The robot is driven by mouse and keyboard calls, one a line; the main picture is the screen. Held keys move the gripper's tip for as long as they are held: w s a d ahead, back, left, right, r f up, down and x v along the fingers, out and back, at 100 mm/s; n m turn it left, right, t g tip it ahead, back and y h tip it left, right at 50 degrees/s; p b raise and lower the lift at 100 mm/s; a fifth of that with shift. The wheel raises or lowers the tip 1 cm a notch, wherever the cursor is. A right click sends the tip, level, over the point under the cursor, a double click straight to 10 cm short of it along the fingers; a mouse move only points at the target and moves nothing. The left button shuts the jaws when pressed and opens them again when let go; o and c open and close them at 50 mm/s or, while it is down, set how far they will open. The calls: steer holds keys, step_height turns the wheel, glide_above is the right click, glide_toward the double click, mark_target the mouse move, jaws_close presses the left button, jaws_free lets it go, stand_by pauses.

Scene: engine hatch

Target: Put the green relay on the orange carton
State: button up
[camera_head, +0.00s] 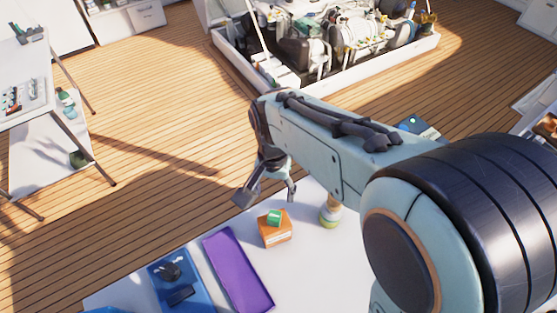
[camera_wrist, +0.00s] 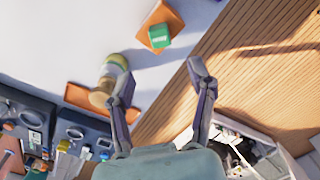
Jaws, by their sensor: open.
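The green relay (camera_head: 274,217) rests on top of the orange carton (camera_head: 275,236) on the white table, below my gripper in the head view. In the wrist view the green relay (camera_wrist: 159,36) sits on the orange carton (camera_wrist: 152,22) near the top, ahead of my fingertips. My gripper (camera_head: 268,194) is apart from both, and its fingers are spread. In the wrist view my gripper (camera_wrist: 160,78) shows nothing between its fingertips.
A jar (camera_head: 330,214) with a yellow-green base stands right of the carton. A purple tray (camera_head: 238,270) and a blue tray (camera_head: 181,284) lie to the left. The open engine hatch (camera_head: 325,45) is behind on the wooden floor (camera_head: 160,100).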

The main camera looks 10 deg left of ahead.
steer(key=s+d+r, duration=0.4)
steer(key=d+r, duration=0.1)
steer(key=d, duration=0.4)
steer(key=s+d+n, duration=0.1)
steer(key=s+d, duration=0.6)
steer(key=s, duration=0.4)
steer(key=shift+y, duration=0.4)
